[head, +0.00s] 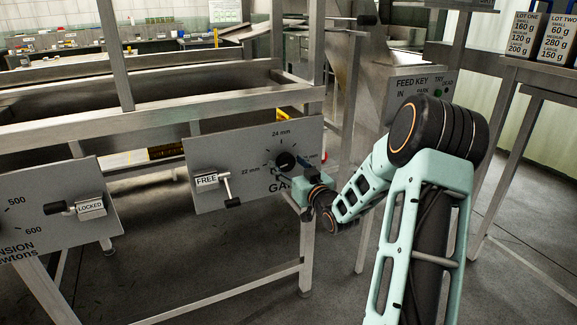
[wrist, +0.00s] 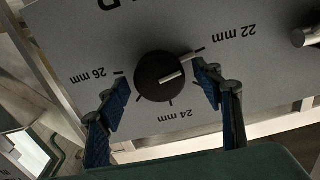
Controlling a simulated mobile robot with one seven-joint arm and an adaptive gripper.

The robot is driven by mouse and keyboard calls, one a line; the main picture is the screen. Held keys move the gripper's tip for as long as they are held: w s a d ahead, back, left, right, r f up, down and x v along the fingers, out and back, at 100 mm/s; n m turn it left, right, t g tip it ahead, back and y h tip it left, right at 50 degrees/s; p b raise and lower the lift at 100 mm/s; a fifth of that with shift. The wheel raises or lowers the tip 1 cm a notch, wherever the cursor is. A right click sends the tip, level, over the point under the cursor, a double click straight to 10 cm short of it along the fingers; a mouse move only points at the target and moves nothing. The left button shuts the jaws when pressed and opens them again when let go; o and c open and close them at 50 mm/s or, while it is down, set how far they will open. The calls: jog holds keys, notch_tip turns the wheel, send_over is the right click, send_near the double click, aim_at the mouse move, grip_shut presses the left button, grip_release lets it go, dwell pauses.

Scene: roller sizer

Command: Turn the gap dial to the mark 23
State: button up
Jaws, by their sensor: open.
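The gap dial is a round black knob (wrist: 159,77) with a pale pointer line, on a grey panel (head: 235,150). The 26 mm mark is at left. The dial also shows in the head view (head: 286,160). My gripper (wrist: 162,78) is open, one blue-padded finger on each side of the knob. Gaps show between the pads and the knob. In the head view my gripper (head: 301,174) covers part of the panel's right lower side.
Left of the dial is a lever (head: 228,188) by a plate reading FREE (head: 206,180). Farther left, a tension panel (head: 62,212) has a lever and a LOCKED plate. A feed key panel (head: 425,92) stands right, behind my arm. Metal frame legs and rails surround the panel.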

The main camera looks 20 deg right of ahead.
jog(key=c, duration=1.2)
jog(key=shift+o, duration=0.2)
jog(key=shift+m, duration=0.4)
jog(key=m+p, duration=0.2)
jog(key=m, duration=0.2)
jog(key=shift+r+m+p, duration=0.1)
jog(key=shift+m+p, duration=0.2)
jog(key=shift+d+m+p, duration=0.1)
jog(key=shift+m+p, duration=0.85)
jog(key=shift+m, duration=1.25)
jog(key=o, duration=1.2)
jog(key=shift+c, duration=0.2)
